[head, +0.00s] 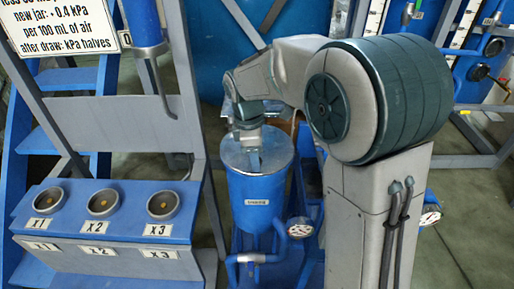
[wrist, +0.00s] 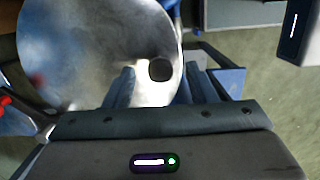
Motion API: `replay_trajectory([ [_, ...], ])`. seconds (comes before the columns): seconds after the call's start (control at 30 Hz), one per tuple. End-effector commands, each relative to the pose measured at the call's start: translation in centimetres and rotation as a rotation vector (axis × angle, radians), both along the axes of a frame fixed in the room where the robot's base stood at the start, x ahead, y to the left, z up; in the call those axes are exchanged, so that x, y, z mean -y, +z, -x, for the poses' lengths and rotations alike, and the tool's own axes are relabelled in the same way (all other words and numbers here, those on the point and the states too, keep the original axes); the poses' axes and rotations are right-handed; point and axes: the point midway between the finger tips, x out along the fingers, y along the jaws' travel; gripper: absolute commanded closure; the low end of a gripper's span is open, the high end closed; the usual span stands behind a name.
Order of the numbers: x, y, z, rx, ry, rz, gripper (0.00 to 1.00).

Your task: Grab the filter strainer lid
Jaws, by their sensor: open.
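The filter strainer lid (head: 279,150) is a round, shiny metal disc on top of a blue cylinder (head: 256,203) with a small label on its front. In the wrist view the lid (wrist: 90,50) fills the upper left, and a dark round knob (wrist: 160,70) shows on it near its lower right edge. My gripper (head: 253,161) points down over the lid. In the wrist view the open fingers (wrist: 160,88) stand on either side of the knob in the picture, with a gap to it. I cannot tell the height of the fingertips above the lid.
A pressure gauge (head: 300,227) and blue pipe sit at the cylinder's lower right. A blue-grey panel (head: 105,229) with three round sockets stands at the left, beside a grey frame post (head: 188,90). Blue steps (head: 70,80) are behind. Open floor (head: 460,215) lies at the right.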

Motion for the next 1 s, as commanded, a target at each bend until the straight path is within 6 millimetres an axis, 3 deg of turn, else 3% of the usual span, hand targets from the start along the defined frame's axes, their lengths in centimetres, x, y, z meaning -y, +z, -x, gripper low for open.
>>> replay_trajectory([
  [0.3, 0.08, -0.68, 0.00, 0.002, 0.000, -0.001, 0.49],
  [0.5, 0.09, -0.65, 0.00, 0.001, -0.001, -0.001, 1.00],
  [1.0, 0.07, 0.20, -0.09, 0.005, 0.000, -0.002, 1.00],
])
